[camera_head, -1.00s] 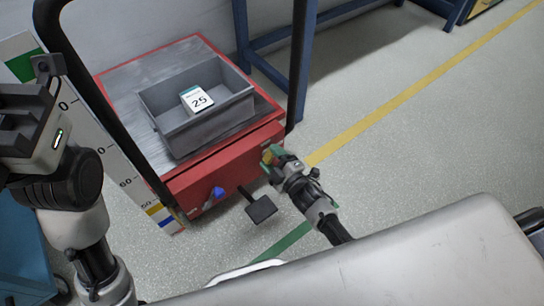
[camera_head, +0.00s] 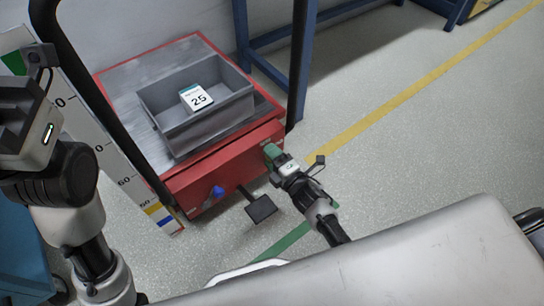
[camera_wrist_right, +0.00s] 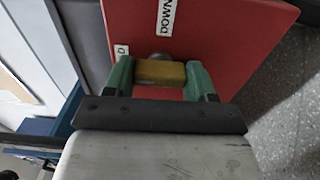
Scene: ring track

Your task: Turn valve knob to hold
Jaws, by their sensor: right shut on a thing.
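The valve knob (camera_wrist_right: 160,73) is a yellow block on the red front panel of the lift cart. In the right wrist view it sits between the green fingers of my right gripper (camera_wrist_right: 161,77), which is shut on it. In the head view my right gripper (camera_head: 272,152) reaches the panel's right end, and its body hides the knob. A white label reading DOWN (camera_wrist_right: 166,15) and part of another label (camera_wrist_right: 121,50) are on the panel near the knob. My left gripper (camera_head: 18,125) is at the left edge of the head view; its fingertips cannot be made out.
A grey bin (camera_head: 210,130) with a card marked 25 (camera_head: 197,97) stands on the red cart platform (camera_head: 118,84). A blue knob (camera_head: 217,192) and a black pedal (camera_head: 261,208) are at the front. A black frame and blue bench legs stand close; the floor at right is clear.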

